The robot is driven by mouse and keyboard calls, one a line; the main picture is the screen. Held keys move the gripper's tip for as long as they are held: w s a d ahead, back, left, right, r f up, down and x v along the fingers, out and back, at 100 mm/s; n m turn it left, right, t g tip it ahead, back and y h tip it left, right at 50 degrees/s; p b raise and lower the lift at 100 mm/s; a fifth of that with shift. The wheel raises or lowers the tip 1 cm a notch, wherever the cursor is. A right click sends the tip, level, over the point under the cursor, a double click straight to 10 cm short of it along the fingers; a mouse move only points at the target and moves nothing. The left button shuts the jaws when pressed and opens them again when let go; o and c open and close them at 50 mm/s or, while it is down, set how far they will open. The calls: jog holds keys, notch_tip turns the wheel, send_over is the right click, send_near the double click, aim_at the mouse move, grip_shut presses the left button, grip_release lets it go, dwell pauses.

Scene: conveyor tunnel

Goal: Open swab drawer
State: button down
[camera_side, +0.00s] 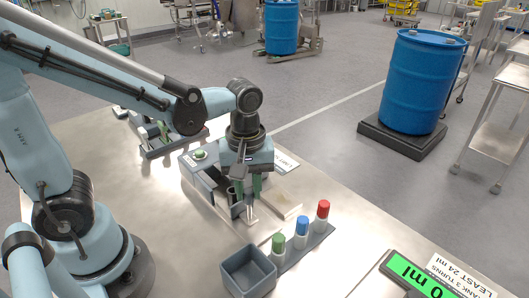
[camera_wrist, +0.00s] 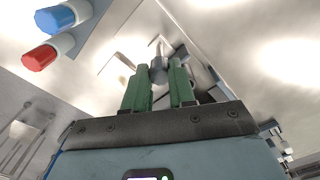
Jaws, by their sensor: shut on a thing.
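A low grey unit (camera_side: 203,172) with a green button on top stands on the steel table in the side view. A pale tray-like part, which may be the swab drawer, lies beside it under my gripper (camera_side: 248,196). My gripper points down with its green fingers at this unit. In the wrist view my gripper (camera_wrist: 160,82) has a dark grey rounded piece (camera_wrist: 158,70) between its fingers, which looks like the drawer's handle. The fingers are shut on it. The fingers and wrist hide part of the unit, and I cannot tell how far the drawer is out.
Bottles with green (camera_side: 278,242), blue (camera_side: 302,226) and red (camera_side: 323,209) caps stand in a grey rack near the gripper. An open grey bin (camera_side: 232,278) is in front. A green display (camera_side: 418,277) sits at the lower right. Bare table lies between rack and display.

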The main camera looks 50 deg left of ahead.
jog(key=shift+d, duration=0.75)
jog(key=c, duration=0.9)
grip_release()
jog(key=shift+r, duration=0.1)
jog(key=shift+r, duration=5.95)
